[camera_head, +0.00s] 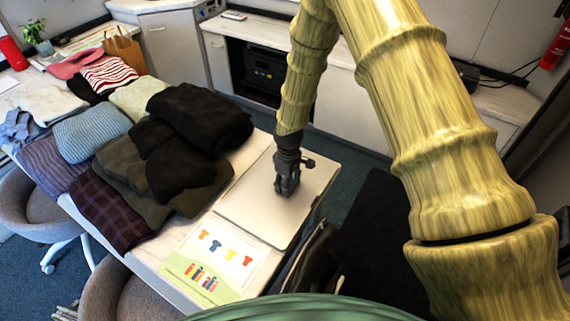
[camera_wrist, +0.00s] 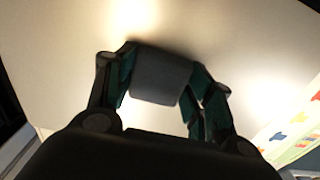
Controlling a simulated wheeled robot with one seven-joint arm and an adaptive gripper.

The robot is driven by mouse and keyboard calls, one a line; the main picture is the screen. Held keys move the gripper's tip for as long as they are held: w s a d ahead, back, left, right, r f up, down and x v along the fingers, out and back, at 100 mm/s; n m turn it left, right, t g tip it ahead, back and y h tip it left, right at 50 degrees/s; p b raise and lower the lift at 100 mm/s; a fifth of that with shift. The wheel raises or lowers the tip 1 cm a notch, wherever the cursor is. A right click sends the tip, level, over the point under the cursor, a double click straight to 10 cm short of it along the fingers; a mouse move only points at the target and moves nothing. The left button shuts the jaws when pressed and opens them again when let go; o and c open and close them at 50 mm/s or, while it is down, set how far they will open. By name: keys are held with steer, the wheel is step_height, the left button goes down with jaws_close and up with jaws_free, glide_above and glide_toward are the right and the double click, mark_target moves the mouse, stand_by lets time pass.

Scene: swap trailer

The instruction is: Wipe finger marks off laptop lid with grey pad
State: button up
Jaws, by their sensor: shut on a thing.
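The laptop (camera_head: 250,213) lies shut on the right end of the table, its pale silver lid facing up. My gripper (camera_head: 287,188) points down over the upper middle of the lid. In the wrist view, my gripper (camera_wrist: 160,90) is shut on the grey pad (camera_wrist: 162,76), with one dark finger on each side of it. The pad is at or very near the lid (camera_wrist: 60,50); I cannot tell whether it touches. In the head view the pad is hidden by the gripper. Bright glare lies on the lid, and I make out no finger marks.
Folded clothes (camera_head: 150,150) are piled on the table left of the laptop. A printed card with shirt pictures (camera_head: 215,258) lies by the laptop's near edge. Chairs (camera_head: 140,295) stand at the table's near side. A low cabinet (camera_head: 340,95) stands behind.

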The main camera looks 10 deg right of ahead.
steer(key=r+p, duration=0.1)
steer(key=r, duration=0.2)
steer(key=r+p, duration=0.1)
steer(key=shift+a+r+p, duration=0.3)
steer(key=shift+r, duration=0.1)
steer(key=shift+r+p, duration=0.9)
steer(key=shift+r, duration=0.65)
